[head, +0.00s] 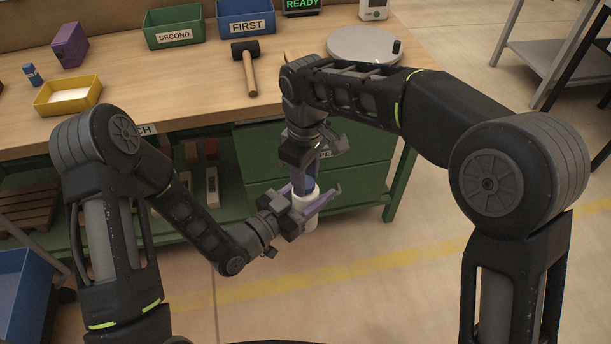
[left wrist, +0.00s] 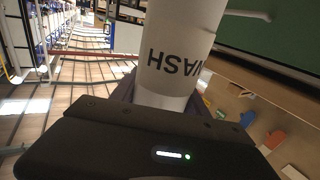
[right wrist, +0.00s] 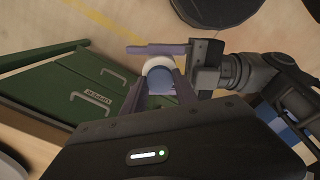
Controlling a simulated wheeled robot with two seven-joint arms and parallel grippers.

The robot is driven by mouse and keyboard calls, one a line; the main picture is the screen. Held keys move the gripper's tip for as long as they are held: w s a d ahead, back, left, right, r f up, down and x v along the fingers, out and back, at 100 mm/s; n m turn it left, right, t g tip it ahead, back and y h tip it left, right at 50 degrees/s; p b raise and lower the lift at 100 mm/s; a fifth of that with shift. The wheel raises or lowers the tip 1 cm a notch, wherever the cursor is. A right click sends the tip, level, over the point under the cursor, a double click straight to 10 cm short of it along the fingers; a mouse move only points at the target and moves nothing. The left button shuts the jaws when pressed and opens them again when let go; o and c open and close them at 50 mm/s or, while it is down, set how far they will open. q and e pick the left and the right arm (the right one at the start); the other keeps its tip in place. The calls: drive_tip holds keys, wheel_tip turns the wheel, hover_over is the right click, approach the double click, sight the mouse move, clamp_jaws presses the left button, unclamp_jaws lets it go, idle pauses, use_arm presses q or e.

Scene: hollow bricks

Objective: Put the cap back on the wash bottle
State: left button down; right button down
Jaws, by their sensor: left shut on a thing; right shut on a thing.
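The white wash bottle (head: 309,222) is upright in front of the bench, and my left gripper (head: 306,202) is shut around it. In the left wrist view the bottle (left wrist: 182,50) shows dark WASH lettering, upside down. My right gripper (head: 308,172) is directly above the bottle, pointing down. In the right wrist view it is shut on a small blue cap (right wrist: 160,79), with the white bottle top (right wrist: 157,63) just behind it. The cap is close over the bottle's mouth. I cannot tell whether they touch. In the head view the fingers mostly hide the cap.
The wooden bench (head: 190,100) has a yellow tray (head: 68,96), a purple box (head: 70,45), a mallet (head: 247,65), a green SECOND bin (head: 174,27), a blue FIRST bin (head: 246,20) and a grey turntable (head: 364,46). Green drawers (head: 345,185) stand close behind my grippers.

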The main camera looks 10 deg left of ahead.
drive_tip(key=c, duration=0.9)
unclamp_jaws()
drive_tip(key=shift+r, duration=0.1)
wheel_tip(320, 180, up, 7)
drive_tip(key=shift+r, duration=0.15)
